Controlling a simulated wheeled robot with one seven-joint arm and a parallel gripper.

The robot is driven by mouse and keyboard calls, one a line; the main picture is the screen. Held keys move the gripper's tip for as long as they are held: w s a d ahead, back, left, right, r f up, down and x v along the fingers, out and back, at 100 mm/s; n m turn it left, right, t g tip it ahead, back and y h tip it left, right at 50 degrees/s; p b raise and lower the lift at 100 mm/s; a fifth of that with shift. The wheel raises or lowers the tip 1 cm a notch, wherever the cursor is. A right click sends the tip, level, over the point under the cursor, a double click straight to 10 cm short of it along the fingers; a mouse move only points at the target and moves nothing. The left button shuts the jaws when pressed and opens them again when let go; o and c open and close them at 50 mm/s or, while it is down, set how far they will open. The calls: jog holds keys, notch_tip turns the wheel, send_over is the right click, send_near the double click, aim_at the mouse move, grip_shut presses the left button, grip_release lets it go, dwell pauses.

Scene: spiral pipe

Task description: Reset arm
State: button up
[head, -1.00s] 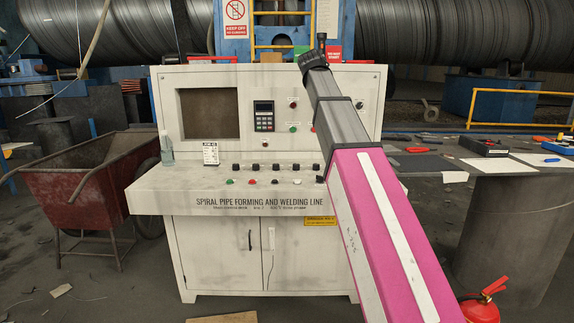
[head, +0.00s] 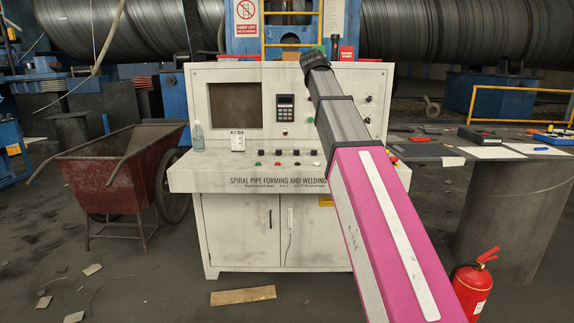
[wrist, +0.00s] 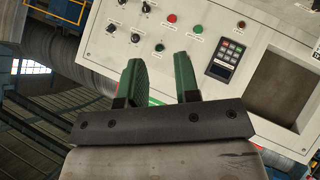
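My arm reaches up and forward across the right part of the head view, in front of the control console (head: 225,180). In the wrist view, my gripper (wrist: 160,82) shows two green finger pads standing apart with nothing between them. Beyond the fingers is the console's upright panel (wrist: 262,30), with its keypad (wrist: 226,60), knobs and buttons, tilted in the picture. No contact between the fingers and the panel can be seen. In the head view the fingers are mostly hidden behind the wrist.
A red wheelbarrow (head: 105,180) stands left of the console. A round table (head: 515,205) with tools and papers is at right, with a red fire extinguisher (head: 473,285) in front. A wooden board (head: 243,296) lies on the floor. Open floor shows at lower left.

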jog(key=s+d+f+g+y, duration=0.1)
jog(key=s+f, duration=0.2)
jog(key=f, duration=0.9)
jog(key=s+d+f+g, duration=0.1)
jog(key=s+f+g, duration=0.1)
jog(key=f, duration=1)
jog(key=s+d+f+g+y, duration=0.1)
jog(key=s+f, duration=0.2)
jog(key=f, duration=0.9)
jog(key=s+d+f+m+g+y, duration=0.1)
jog(key=s+f+g, duration=0.1)
jog(key=s+f, duration=0.8)
jog(key=s+f+m+g+y, duration=0.1)
jog(key=s+f+g, duration=0.2)
jog(key=s+f, duration=0.8)
notch_tip(320, 180, down, 6)
jog(key=shift+s+d+r+m+y, duration=0.15)
jog(key=shift+s+d+m+y, duration=0.15)
jog(key=shift+d+y, duration=0.1)
